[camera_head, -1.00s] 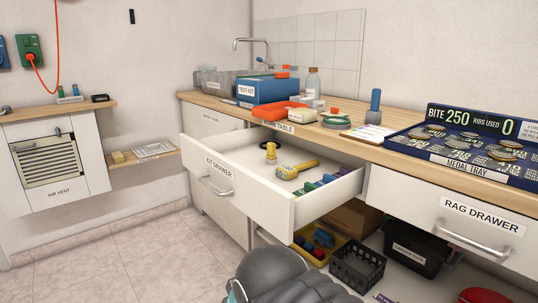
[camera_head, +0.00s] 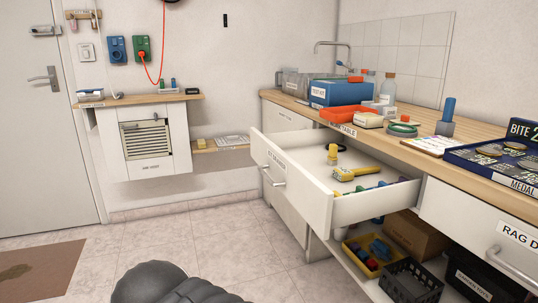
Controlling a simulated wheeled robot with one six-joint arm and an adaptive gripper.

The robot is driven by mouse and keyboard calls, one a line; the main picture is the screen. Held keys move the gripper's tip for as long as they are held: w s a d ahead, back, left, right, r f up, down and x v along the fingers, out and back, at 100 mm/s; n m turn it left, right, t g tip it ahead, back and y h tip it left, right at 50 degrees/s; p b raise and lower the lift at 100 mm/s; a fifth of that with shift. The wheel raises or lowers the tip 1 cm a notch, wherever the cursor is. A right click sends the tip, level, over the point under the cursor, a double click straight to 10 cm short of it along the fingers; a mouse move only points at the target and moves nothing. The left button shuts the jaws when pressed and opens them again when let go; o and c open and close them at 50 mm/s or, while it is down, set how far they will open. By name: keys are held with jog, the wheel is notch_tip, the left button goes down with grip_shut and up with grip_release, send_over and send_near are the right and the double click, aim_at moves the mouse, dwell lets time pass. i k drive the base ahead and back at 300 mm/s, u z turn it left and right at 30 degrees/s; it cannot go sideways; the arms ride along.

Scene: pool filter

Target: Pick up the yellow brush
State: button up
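A yellow brush-like tool (camera_head: 356,173) lies in the open kit drawer (camera_head: 292,178), its thick end toward the left. A smaller yellow piece with a dark ring (camera_head: 332,154) stands behind it in the same drawer. Which of the two is the yellow brush is not fully clear, but the lying tool has the longer handle. My gripper's fingers do not show. Only a dark grey rounded part of my own arm shows at the bottom, well apart from the drawer.
Several small coloured pieces (camera_head: 375,187) line the drawer's front right side. The worktop (camera_head: 300,105) above holds a blue test kit box (camera_head: 340,93) and an orange case (camera_head: 347,114). Below are a yellow tray (camera_head: 366,262) and a black crate (camera_head: 412,281).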

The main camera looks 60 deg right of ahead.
aim_at(332, 158)
jog(key=u, duration=0.3)
jog(key=k, duration=1.35)
jog(key=z, duration=1.55)
jog(key=i, duration=0.45)
jog(key=u, duration=0.05)
